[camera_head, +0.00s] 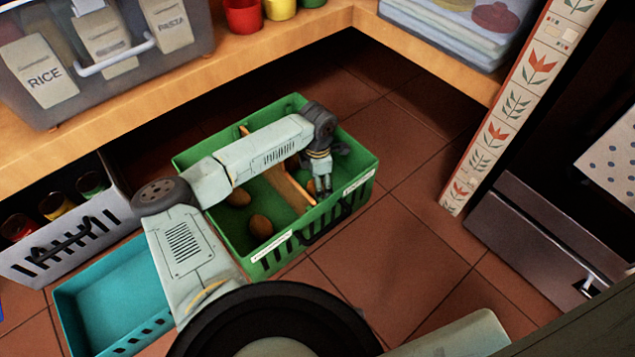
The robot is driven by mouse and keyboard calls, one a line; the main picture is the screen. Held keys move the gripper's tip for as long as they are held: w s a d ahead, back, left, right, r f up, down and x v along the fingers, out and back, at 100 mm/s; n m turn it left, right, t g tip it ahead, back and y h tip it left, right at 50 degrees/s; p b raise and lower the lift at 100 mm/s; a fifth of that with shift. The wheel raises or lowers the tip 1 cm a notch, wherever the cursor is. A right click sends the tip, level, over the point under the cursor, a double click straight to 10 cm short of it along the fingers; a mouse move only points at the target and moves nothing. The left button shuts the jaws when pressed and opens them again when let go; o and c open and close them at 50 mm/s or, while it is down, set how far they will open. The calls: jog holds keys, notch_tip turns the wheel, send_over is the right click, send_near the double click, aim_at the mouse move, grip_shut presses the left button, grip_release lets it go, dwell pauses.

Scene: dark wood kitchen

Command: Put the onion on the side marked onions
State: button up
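A green crate (187,157) stands on the tiled floor, split by a wooden divider (290,188). One white label (271,249) is on the rim of its left part and another (359,180) on the rim of its right part; the print is too small to read surely. Brown round items (261,226) lie in the left part. My gripper (322,186) points down into the right part, close to the divider. A small brownish thing (311,186) shows beside its fingers, possibly the onion; I cannot tell whether it is held. The finger gap is too small to judge.
A teal bin (75,303) stands left of the crate, and a grey bin with cans (105,188) is behind it. A wooden shelf (200,75) with a clear box and coloured cups overhangs the back. Floor right of the crate is free up to a dark cabinet (515,240).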

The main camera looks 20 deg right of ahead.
notch_tip(320, 180, up, 11)
jog(key=p, duration=0.2)
jog(key=shift+f+p, duration=0.2)
jog(key=shift+p, duration=0.15)
